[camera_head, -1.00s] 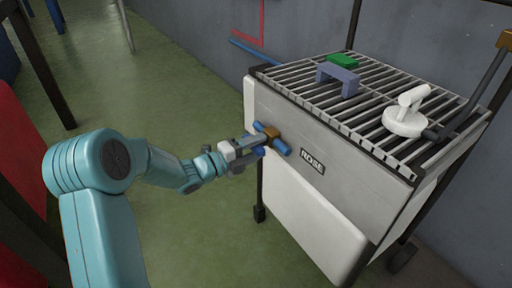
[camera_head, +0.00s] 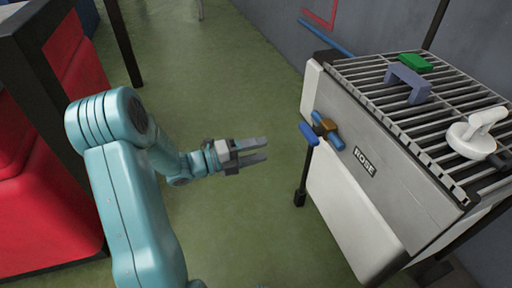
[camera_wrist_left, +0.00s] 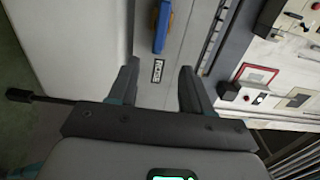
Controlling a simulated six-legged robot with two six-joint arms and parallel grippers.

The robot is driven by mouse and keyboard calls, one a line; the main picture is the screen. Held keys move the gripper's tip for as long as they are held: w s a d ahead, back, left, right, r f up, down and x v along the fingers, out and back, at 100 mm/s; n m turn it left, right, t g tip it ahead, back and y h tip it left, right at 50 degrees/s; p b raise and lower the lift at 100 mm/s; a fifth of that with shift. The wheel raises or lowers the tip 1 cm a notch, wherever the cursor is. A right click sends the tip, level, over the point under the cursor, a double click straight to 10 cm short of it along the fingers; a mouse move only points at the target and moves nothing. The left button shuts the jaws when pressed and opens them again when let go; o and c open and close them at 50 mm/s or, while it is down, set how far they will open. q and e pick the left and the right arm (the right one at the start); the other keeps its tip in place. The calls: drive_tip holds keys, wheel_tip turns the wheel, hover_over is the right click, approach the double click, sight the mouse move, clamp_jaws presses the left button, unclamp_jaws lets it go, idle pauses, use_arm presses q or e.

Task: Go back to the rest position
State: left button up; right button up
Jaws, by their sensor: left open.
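My left gripper (camera_head: 262,151) is open and empty in the head view, held over the green floor. It is left of the white cart labelled ROSE (camera_head: 365,215) and apart from it. A blue handle with a brown hub (camera_head: 325,126) sits on the cart's front panel. In the left wrist view both fingers of my left gripper (camera_wrist_left: 158,85) are spread, with nothing between them. The blue handle (camera_wrist_left: 162,27) shows beyond the fingers. My right gripper is not in view.
The cart's slatted top (camera_head: 420,105) carries a green block (camera_head: 416,63), a grey-blue bracket (camera_head: 408,84) and a white round-based piece with a handle (camera_head: 476,133). A red-sided, dark-framed unit (camera_head: 50,190) stands at left. Green floor (camera_head: 235,75) is free between it and the cart.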

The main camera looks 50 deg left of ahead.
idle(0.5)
